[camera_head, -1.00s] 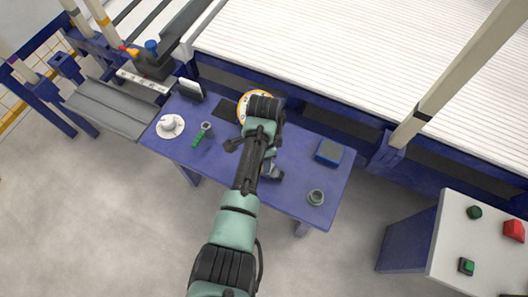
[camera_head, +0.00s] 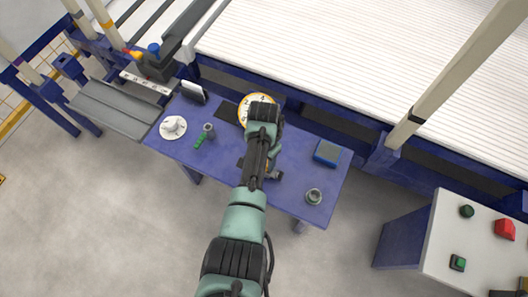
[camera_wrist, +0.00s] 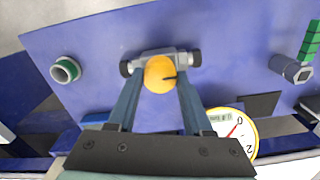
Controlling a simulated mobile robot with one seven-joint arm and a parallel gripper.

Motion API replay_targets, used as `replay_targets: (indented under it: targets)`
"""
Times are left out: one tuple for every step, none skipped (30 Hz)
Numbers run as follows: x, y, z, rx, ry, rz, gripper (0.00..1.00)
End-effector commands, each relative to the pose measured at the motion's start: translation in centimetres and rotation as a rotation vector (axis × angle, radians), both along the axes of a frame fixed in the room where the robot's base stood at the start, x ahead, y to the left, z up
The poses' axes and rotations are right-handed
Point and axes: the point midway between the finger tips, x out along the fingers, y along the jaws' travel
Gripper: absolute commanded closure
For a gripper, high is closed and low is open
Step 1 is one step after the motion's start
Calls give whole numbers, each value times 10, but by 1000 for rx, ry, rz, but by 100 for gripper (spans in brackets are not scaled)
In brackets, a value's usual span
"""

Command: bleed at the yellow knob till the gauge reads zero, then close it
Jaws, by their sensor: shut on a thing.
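The yellow knob (camera_wrist: 158,70) sits on a grey metal valve body (camera_wrist: 192,58) with dark ends, in the middle of the wrist view. My gripper (camera_wrist: 160,78) is shut on the knob, one finger on each side. A dark mark shows on the knob's right side. The gauge (camera_head: 258,101) also shows in the head view, partly covered by my arm, which hides most of the valve.
A button console (camera_head: 440,240) stands at the right.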

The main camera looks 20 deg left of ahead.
Motion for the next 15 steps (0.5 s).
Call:
replay_targets:
  targets:
    - [-1, 0, 0, 0, 3, 7, 100]
    - [-1, 0, 0, 0, 3, 9, 100]
    - [-1, 1, 0, 0, 3, 10, 100]
    - [-1, 1, 0, 0, 3, 11, 100]
    - [-1, 1, 0, 0, 3, 12, 100]
    - [-1, 1, 0, 0, 3, 12, 100]
    - [-1, 1, 0, 0, 3, 12, 100]
    - [-1, 1, 0, 0, 3, 12, 100]
    - [-1, 1, 0, 0, 3, 12, 100]
    - [-1, 1, 0, 0, 3, 12, 100]
    - [-1, 1, 0, 0, 3, 12, 100]
    - [-1, 1, 0, 0, 3, 12, 100]
    - [-1, 1, 0, 0, 3, 12, 48]
    - [-1, 1, 0, 0, 2, 12, 42]
    - [-1, 0, 0, 0, 2, 11, 35]
